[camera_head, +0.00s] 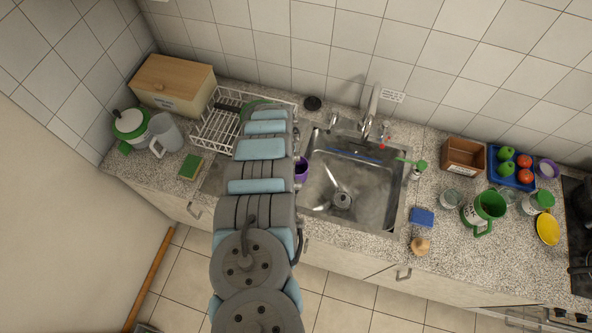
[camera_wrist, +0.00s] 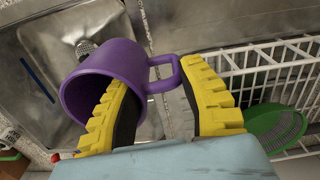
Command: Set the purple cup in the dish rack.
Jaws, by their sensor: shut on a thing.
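The purple cup (camera_wrist: 112,62) hangs tilted in my gripper (camera_wrist: 155,78) in the wrist view, with its open mouth toward the lower left. One yellow finger is inside the cup and the other is outside by the handle, so the gripper is shut on the cup's handle-side wall. In the head view a small part of the cup (camera_head: 301,170) shows at the sink's left edge; my arm hides the rest and the gripper. The white wire dish rack (camera_head: 208,132) stands left of the sink, partly behind my arm. Its wires (camera_wrist: 262,62) are right of the fingers in the wrist view.
A green dish (camera_wrist: 275,128) is in the rack. The metal sink (camera_head: 372,181) lies right of my arm. Left of the rack are a wooden box (camera_head: 172,84), a grey pitcher (camera_head: 166,130), a green-and-white pot (camera_head: 131,124) and a sponge (camera_head: 191,167).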

